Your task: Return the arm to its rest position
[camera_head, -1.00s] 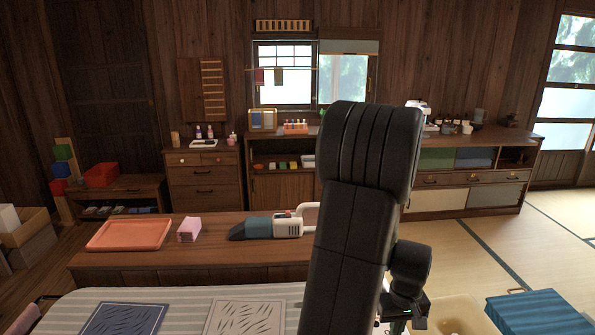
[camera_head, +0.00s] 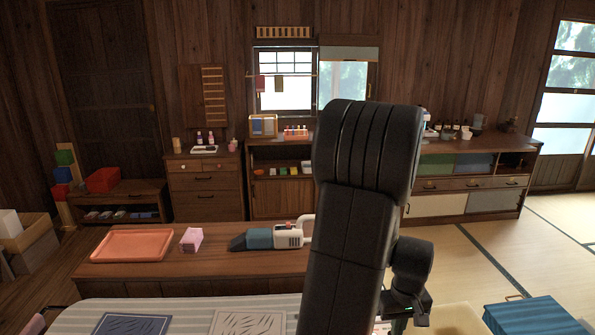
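My arm (camera_head: 345,220) rises in the middle of the head view, folded, with its dark elbow at the top. Its lower wrist part hangs at the right of the arm. My gripper (camera_head: 398,326) is only partly in view at the bottom edge, and its fingers are too hidden and dark to tell whether they are open or shut. I cannot see anything held in it.
A low wooden table (camera_head: 190,270) stands ahead with an orange tray (camera_head: 132,246), a pink stack of cloths (camera_head: 192,240) and a handheld vacuum (camera_head: 275,237). A striped surface (camera_head: 190,306) lies nearer. A blue-topped box (camera_head: 533,316) is at lower right. Tatami floor (camera_head: 480,250) is clear at right.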

